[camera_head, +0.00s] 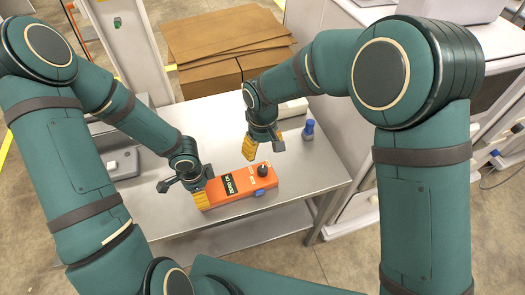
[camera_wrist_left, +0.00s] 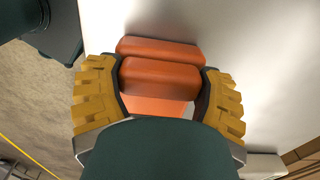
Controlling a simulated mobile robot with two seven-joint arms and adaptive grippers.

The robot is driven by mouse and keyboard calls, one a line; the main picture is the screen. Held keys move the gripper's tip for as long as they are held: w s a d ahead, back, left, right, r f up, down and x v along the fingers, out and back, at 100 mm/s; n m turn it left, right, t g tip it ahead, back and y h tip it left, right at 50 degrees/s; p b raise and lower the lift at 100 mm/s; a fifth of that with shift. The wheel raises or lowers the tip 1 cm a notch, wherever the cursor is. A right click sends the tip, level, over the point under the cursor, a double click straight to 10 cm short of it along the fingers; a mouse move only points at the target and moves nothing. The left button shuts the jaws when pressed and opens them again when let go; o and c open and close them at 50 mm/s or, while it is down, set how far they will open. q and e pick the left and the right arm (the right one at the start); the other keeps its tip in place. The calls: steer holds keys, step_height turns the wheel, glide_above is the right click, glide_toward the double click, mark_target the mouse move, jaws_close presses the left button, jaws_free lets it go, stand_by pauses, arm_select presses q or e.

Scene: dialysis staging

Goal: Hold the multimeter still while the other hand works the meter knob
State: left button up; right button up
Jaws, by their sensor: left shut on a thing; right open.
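The orange multimeter (camera_head: 221,191) lies on the steel table, with a dark display and a black knob (camera_head: 263,170) near its right end. My left gripper (camera_head: 200,197) is shut on the left end of the multimeter. In the left wrist view its yellow fingers press both sides of the orange body (camera_wrist_left: 158,78). My right gripper (camera_head: 264,146) is open and empty, above the table just behind the knob and apart from it. The knob is not visible in the left wrist view.
The steel table (camera_head: 310,176) is mostly bare around the meter. A small blue-capped bottle (camera_head: 308,131) stands at the right behind it. A grey device (camera_head: 122,163) sits at the left. Cardboard boxes (camera_head: 222,40) are beyond the table, and white cabinets stand at the right.

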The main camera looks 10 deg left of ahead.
arm_select(q)
steer(key=o, duration=1.2)
steer(key=shift+o, duration=0.2)
steer(key=shift+r, duration=0.1)
steer(key=shift+r+p, duration=3.25)
steer(key=shift+r, duration=0.7)
